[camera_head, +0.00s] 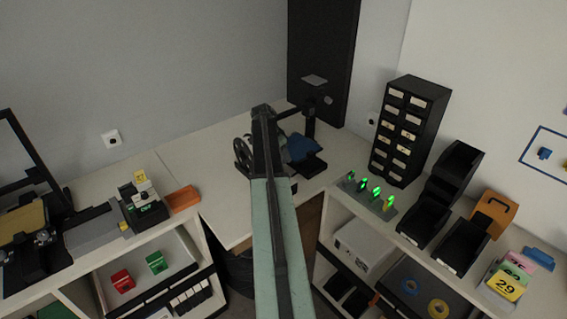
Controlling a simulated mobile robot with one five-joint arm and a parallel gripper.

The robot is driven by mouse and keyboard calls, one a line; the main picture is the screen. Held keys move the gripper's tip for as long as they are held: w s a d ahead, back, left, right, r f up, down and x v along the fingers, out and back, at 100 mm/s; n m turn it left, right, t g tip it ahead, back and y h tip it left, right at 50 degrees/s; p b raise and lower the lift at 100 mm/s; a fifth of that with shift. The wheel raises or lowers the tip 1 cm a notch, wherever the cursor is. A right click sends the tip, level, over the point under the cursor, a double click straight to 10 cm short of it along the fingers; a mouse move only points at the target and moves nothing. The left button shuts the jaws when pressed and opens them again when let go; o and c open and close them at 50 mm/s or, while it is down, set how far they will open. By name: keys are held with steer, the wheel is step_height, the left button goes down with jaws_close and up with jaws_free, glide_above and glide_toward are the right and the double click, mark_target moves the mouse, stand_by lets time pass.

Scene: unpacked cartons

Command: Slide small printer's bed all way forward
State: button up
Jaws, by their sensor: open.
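A small dark printer stands in the back corner of the pale table. Its upright post (310,122) rises at the right, with a small grey plate near its top. A blue bed-like part (303,147) shows low beside the post, over a black base (312,167). My arm hides the left part of this machine, so I cannot tell how far forward the bed is. My gripper (263,109) is at the far end of my arm, open, in front of the printer's left side in the picture. I cannot tell whether it touches anything.
A dark spoked wheel (241,156) shows left of my arm. A drawer cabinet (409,130) and black bins (424,221) stand right. The table's front (226,205) is bare.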

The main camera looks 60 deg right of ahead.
steer(key=shift+d+f, duration=0.1)
steer(key=shift+f, duration=0.15)
jaws_close()
stand_by(1.3)
